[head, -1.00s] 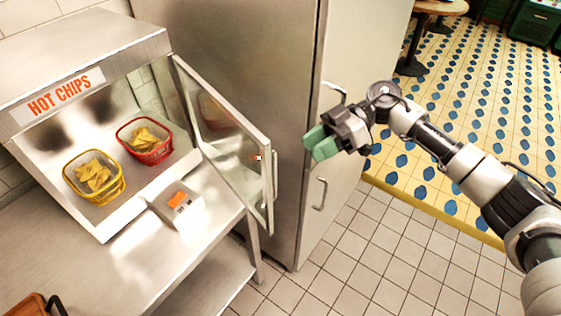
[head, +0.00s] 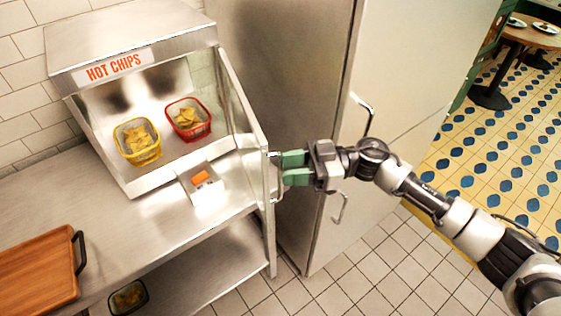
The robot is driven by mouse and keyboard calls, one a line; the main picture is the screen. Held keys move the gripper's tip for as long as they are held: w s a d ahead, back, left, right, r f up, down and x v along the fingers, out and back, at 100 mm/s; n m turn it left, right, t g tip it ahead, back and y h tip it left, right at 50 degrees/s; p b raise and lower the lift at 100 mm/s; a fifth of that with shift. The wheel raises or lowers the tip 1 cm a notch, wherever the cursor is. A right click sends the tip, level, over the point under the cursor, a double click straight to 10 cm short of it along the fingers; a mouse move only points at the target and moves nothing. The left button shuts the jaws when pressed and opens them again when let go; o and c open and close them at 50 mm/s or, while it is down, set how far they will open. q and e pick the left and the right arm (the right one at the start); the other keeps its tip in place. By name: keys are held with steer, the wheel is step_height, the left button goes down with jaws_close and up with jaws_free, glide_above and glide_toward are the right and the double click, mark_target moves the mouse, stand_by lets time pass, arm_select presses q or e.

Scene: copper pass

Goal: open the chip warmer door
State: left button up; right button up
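The chip warmer (head: 150,35) is a steel cabinet marked HOT CHIPS at the left of the head view. Its glass door (head: 246,122) stands swung open at the warmer's right side and shows at a steep angle. The upright door handle (head: 279,192) is on the door's free edge. My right gripper (head: 283,169) has green fingers with a gap between them, at the handle. The fingertips overlap the handle in the picture; I cannot tell whether they touch it. My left gripper is out of view.
A yellow basket (head: 141,155) and a red basket (head: 191,130) of chips sit inside the warmer. A small box with an orange top (head: 201,178) is in front. A wooden tray (head: 38,272) lies on the steel counter. A tall steel cabinet (head: 395,75) stands behind my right gripper.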

steer(key=shift+s+a, duration=0.15)
steer(key=shift+a, duration=1.05)
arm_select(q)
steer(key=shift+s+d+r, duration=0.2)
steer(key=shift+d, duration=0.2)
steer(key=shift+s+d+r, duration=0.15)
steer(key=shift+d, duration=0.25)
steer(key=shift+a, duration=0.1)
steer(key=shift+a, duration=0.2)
arm_select(e)
jaws_close()
steer(key=shift+d, duration=0.1)
